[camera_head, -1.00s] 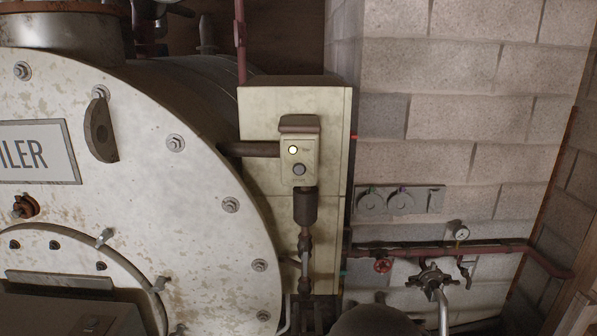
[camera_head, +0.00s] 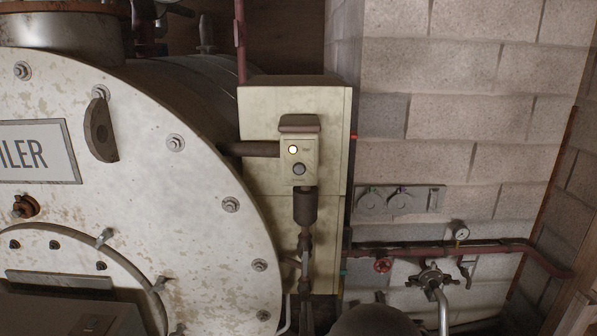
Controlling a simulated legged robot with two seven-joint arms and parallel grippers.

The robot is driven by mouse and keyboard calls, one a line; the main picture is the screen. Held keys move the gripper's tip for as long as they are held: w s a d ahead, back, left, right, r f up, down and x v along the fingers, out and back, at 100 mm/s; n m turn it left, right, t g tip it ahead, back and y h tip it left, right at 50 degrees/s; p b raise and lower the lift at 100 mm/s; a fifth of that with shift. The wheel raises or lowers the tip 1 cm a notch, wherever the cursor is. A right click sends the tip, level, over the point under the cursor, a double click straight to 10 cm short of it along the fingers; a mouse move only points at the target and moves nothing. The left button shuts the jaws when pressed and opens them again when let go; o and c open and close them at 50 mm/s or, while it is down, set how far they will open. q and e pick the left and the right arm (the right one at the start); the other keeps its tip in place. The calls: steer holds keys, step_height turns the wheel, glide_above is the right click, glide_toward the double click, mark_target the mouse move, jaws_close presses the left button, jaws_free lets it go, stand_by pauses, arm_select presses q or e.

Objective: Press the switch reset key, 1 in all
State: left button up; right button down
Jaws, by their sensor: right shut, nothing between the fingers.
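The switch box (camera_head: 298,157) is a small cream housing with a dark hood, fixed on the front of a tall cream cabinet (camera_head: 330,112). Its round grey key (camera_head: 299,169) sits low on the face, below a lit white lamp (camera_head: 292,150). The small lettering is too blurred to read. My left gripper is not in view.
A large round boiler front (camera_head: 205,240) with bolts fills the left. A dark pipe (camera_head: 305,208) runs down from the switch box. The space before the switch is clear.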

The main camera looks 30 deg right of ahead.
stand_by(0.9)
steer(key=a+f+n+g+y, duration=0.3)
steer(key=a+f+g+y, duration=0.1)
steer(key=a+f+y, duration=0.35)
steer(key=s+a+f+n+g, duration=0.1)
steer(key=s+f+g, duration=0.1)
steer(key=s, duration=0.3)
steer(key=s+a+f+n+g+y, duration=0.1)
steer(key=s+a+f+g, duration=0.1)
steer(key=s, duration=0.4)
steer(key=s+a+f+g+y, duration=0.1)
steer(key=s+g, duration=0.3)
steer(key=s, duration=0.1)
steer(key=shift+s+a+f+n+g, duration=0.2)
steer(key=shift+a+f+n+g, duration=0.1)
steer(key=shift+f+n, duration=0.1)
